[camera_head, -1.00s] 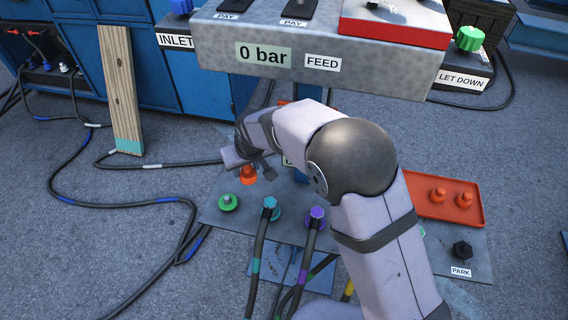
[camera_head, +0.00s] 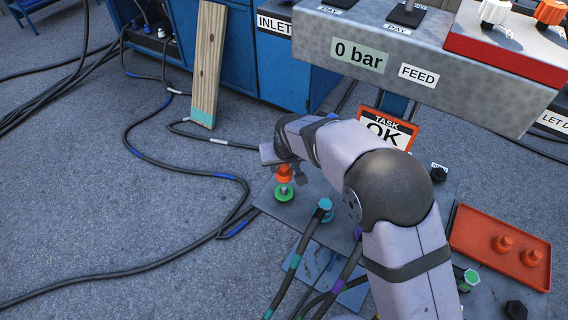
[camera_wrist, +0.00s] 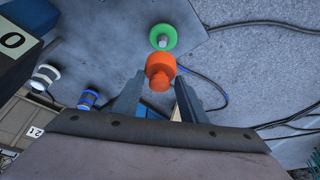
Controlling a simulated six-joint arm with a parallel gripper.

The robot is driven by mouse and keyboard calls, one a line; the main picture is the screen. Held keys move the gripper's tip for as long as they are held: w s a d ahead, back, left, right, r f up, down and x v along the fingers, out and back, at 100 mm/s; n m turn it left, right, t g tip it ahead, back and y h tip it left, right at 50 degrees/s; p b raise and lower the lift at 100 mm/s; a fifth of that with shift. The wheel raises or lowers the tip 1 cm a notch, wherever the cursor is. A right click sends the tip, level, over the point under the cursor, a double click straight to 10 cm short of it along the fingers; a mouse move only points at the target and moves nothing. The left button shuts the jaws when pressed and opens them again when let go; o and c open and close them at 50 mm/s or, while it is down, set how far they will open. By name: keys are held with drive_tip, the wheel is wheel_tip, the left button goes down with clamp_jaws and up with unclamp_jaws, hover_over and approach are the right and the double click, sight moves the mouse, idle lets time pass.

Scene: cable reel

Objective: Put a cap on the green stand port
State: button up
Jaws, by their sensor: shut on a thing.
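My gripper (camera_head: 287,170) is shut on an orange cap (camera_head: 284,174). In the wrist view the cap (camera_wrist: 160,70) sits between the fingertips (camera_wrist: 158,92). The green stand port (camera_head: 284,194) is at the left edge of the grey base plate. In the head view the cap appears just above the port. In the wrist view the green port (camera_wrist: 163,36) lies beyond the cap, with its pale metal tip bare and a small gap between them. Two more orange caps (camera_head: 502,244) stand in the red tray (camera_head: 470,222) at the right.
A teal port (camera_head: 324,206) with a cable is to the right of the green port. The grey feed box (camera_head: 320,45) overhangs behind my arm. A wooden plank (camera_head: 207,70) and cables on the floor are at the left.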

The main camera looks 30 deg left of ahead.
sight(285, 176)
drive_tip(key=shift+f+b, duration=2.4)
drive_tip(key=shift+f, duration=1.2)
drive_tip(key=shift+f, duration=0.35)
drive_tip(key=o, duration=1.2)
drive_tip(key=shift+o, duration=0.2)
drive_tip(key=shift+r, duration=0.1)
drive_tip(key=shift+v, duration=3.65)
drive_tip(key=w+d, duration=0.1)
drive_tip(key=d, duration=0.3)
drive_tip(key=w+d+m+h, duration=0.1)
drive_tip(key=d, duration=0.4)
drive_tip(key=w+d+r+m, duration=0.1)
drive_tip(key=d, duration=0.4)
drive_tip(key=shift+w+d, duration=0.1)
drive_tip(key=d, duration=0.4)
drive_tip(key=s+d+m+h, duration=0.1)
drive_tip(key=d, duration=0.3)
drive_tip(key=s+d+m+g, duration=0.1)
drive_tip(key=d, duration=0.3)
drive_tip(key=shift+d+r, duration=0.15)
drive_tip(key=shift+d, duration=0.2)
drive_tip(key=s+d+f+m+g+h, duration=0.1)
drive_tip(key=s+d+m, duration=0.3)
drive_tip(key=s+d, duration=1)
drive_tip(key=d+g, duration=0.1)
drive_tip(key=d, duration=0.1)
drive_tip(key=shift+d+f, duration=0.25)
drive_tip(key=shift+f, duration=0.1)
